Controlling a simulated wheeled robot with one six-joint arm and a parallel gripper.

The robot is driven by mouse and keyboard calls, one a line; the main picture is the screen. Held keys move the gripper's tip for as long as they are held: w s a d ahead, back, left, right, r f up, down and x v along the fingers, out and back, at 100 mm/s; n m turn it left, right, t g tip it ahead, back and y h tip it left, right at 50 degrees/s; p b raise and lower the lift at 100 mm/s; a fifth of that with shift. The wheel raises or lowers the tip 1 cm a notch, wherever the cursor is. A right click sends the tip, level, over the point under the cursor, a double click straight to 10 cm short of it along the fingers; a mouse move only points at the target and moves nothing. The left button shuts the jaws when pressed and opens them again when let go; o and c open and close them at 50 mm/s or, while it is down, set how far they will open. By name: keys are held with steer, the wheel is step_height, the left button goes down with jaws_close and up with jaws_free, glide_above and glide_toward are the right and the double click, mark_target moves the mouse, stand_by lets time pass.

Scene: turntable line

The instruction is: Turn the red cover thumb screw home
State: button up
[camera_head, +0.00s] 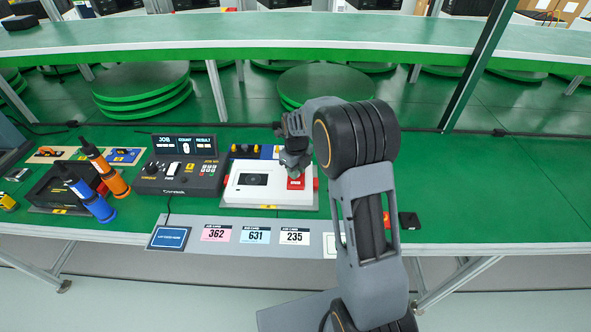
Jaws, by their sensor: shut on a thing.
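A white device (262,186) with a dark window lies on a grey base on the green bench. A red cover (296,183) with pale lettering sits at its right end. My gripper (293,168) points down at the back edge of this red cover. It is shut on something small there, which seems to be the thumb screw. The screw is hidden by the fingers, so its depth and its turn cannot be seen. A red part (316,184) shows at the device's right side.
A black control box (180,178) with a display stands left of the device. Orange (106,170) and blue (92,200) drivers lean over a black tray at the far left. Number cards (255,235) lie in front. A green shelf (250,35) spans the back. The bench's right side is mostly clear.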

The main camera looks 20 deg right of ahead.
steer(key=shift+w+r, duration=0.15)
steer(key=shift+r, duration=0.1)
steer(key=o, duration=1)
steer(key=shift+f, duration=0.15)
steer(key=shift+c, duration=0.2)
step_height(320, 180, up, 14)
steer(key=shift+p, duration=0.3)
steer(key=shift+f, duration=0.1)
